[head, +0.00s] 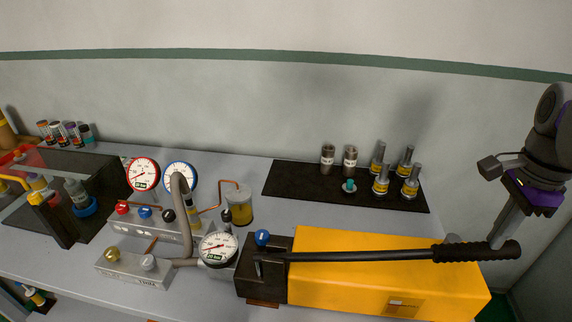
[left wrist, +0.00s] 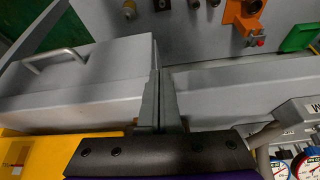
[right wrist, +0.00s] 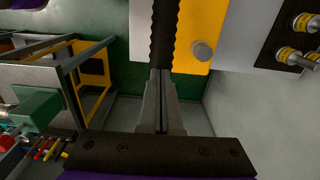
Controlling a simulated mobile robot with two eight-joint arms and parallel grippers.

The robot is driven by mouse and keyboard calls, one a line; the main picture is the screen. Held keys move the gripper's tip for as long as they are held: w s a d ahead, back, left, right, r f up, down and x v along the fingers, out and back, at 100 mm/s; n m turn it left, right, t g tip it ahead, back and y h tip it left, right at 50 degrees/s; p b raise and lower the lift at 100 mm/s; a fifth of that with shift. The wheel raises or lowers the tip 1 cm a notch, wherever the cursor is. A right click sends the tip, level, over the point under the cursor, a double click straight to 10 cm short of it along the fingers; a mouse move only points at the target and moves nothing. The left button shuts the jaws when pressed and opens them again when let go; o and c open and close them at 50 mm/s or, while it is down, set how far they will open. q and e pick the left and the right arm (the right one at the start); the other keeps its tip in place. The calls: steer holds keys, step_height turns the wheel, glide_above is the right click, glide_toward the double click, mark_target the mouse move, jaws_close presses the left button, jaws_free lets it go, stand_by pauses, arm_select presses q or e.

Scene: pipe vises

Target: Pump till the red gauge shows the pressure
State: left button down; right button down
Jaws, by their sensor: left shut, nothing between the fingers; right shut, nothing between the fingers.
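The red-rimmed gauge (head: 143,174) stands at the left of the bench in the head view; its needle is too small to read. The pump is a yellow box (head: 385,275) with a long black lever (head: 340,256) lying nearly level above it. The lever ends in a ribbed grip (head: 470,252). My right gripper (head: 497,241) is shut and empty, its fingertips at the outer end of the grip; I cannot tell whether they touch. The grip also shows beyond the fingers in the right wrist view (right wrist: 165,35). My left gripper (left wrist: 158,78) is shut and empty, outside the head view.
A blue-rimmed gauge (head: 180,177) stands beside the red one, and a black-rimmed gauge (head: 218,249) sits by the pump. A grey hose (head: 183,215) arches between them. A black mat (head: 300,185) holds several fittings at the back. A grey bench surface (head: 245,172) is clear behind the pump.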

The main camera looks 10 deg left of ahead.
steer(key=shift+f, duration=0.1)
steer(key=shift+w+d+f+b, duration=0.1)
steer(key=shift+d+f+b, duration=0.15)
steer(key=shift+f+b, duration=0.6)
steer(key=shift+d+f+b, duration=0.2)
steer(key=shift+f+b, duration=0.15)
steer(key=shift+f, duration=0.95)
steer(key=shift+d+f+b, duration=0.15)
steer(key=shift+f+b, duration=0.5)
steer(key=shift+f, duration=0.55)
steer(key=shift+d+f+b, duration=0.1)
steer(key=shift+f+b, duration=0.55)
steer(key=shift+f, duration=0.5)
